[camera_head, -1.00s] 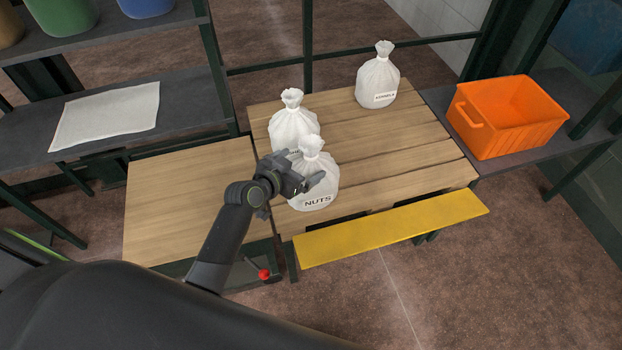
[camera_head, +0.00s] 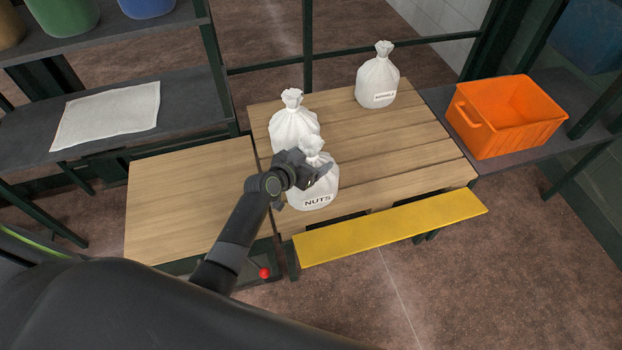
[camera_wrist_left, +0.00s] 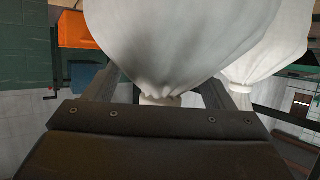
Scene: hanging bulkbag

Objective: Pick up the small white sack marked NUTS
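The small white sack marked NUTS (camera_head: 313,199) stands upright at the near left of the slatted wooden table, its label facing me. My left gripper (camera_head: 318,172) is at its upper part and partly hides its neck in the head view. In the left wrist view the fingers (camera_wrist_left: 158,92) are apart, one on each side of the NUTS sack's gathered neck (camera_wrist_left: 160,100), with gaps visible. The sack's body (camera_wrist_left: 165,40) fills the upper middle there. My right gripper is not in view.
A second white sack (camera_head: 292,125) stands close behind the NUTS sack, its label hidden. A third labelled sack (camera_head: 377,80) stands at the table's back right. An orange crate (camera_head: 510,135) is at right. A yellow board (camera_head: 390,228) runs along the table's front.

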